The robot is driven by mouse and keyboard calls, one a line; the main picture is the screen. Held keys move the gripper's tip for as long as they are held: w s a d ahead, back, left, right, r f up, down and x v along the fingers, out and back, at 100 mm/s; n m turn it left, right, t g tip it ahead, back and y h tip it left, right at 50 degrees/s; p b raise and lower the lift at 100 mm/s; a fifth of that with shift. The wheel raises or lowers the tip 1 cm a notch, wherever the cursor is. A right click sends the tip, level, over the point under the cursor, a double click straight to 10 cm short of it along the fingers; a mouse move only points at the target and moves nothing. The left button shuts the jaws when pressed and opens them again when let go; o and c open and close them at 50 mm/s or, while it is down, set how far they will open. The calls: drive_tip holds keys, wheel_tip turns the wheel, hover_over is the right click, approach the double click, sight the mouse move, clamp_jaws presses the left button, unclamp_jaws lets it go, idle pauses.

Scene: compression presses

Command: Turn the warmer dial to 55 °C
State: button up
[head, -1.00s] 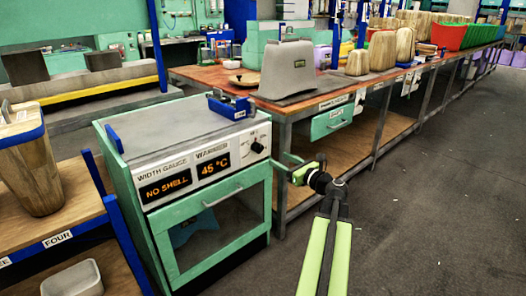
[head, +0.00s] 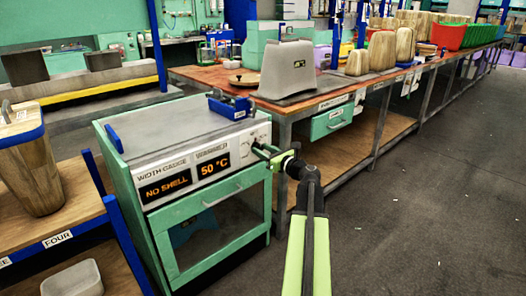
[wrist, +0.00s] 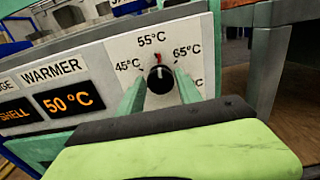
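The warmer dial (wrist: 160,80) is a round black knob with a red pointer mark, on the white panel of the green press. In the wrist view its mark points up, close to the 55 °C label (wrist: 151,39), between the 45 °C and 65 °C labels. The orange warmer display (wrist: 67,99) reads 50 °C, and it also shows in the head view (head: 214,168). My gripper (wrist: 160,84) has one green finger on each side of the dial and appears closed on it. In the head view my gripper (head: 262,151) reaches the panel's right end and partly hides the dial.
The width gauge display (head: 166,187) reads NO SHELL. A green oven-like door with a handle (head: 222,196) is below the panel. A blue holder (head: 232,105) sits on the press top. A long workbench (head: 330,98) stands behind; the floor at right is clear.

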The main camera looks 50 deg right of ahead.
clamp_jaws()
drive_tip(key=shift+n, duration=0.8)
drive_tip(key=shift+o, duration=2.3)
unclamp_jaws()
drive_tip(key=s+a, duration=0.1)
drive_tip(key=s, duration=1.6)
drive_tip(key=shift+s+a, duration=0.15)
drive_tip(key=shift+s, duration=0.1)
